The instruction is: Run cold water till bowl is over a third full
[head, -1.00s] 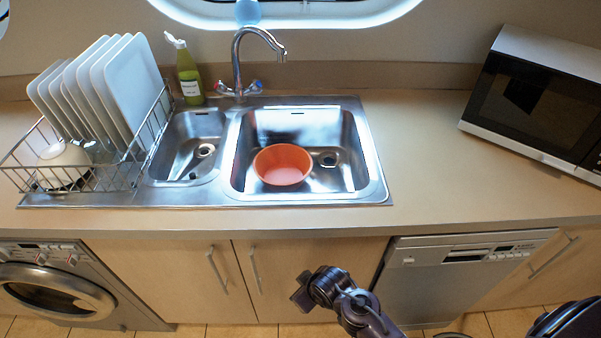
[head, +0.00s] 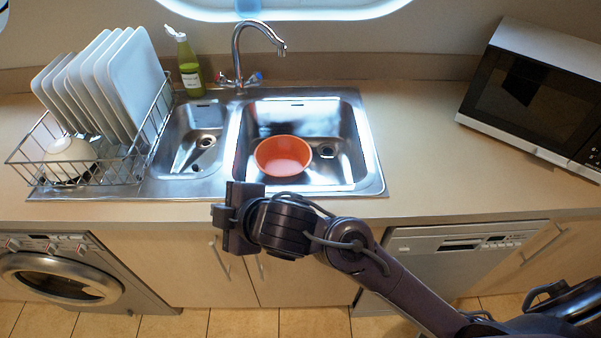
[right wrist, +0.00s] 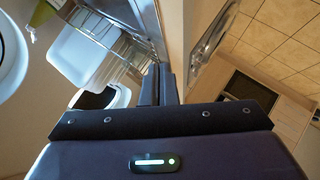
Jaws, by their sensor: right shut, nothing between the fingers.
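The orange bowl (head: 283,157) sits upright in the large sink basin (head: 347,135), below and slightly right of the curved tap (head: 237,58). No water stream shows under the spout, and I cannot make out any water in the bowl. The blue tap handle (head: 257,78) is right of the tap base and the red handle (head: 223,83) is left. My right gripper (head: 228,216) is in front of the counter edge, below the sink and apart from the tap. Its fingers also show in the right wrist view (right wrist: 158,82), shut and empty. My left gripper is out of view.
A wire rack (head: 112,165) with white plates stands left of the sink. A green bottle (head: 190,70) stands behind the small basin, near the tap. A microwave (head: 530,100) is at the right. The counter between sink and microwave is clear.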

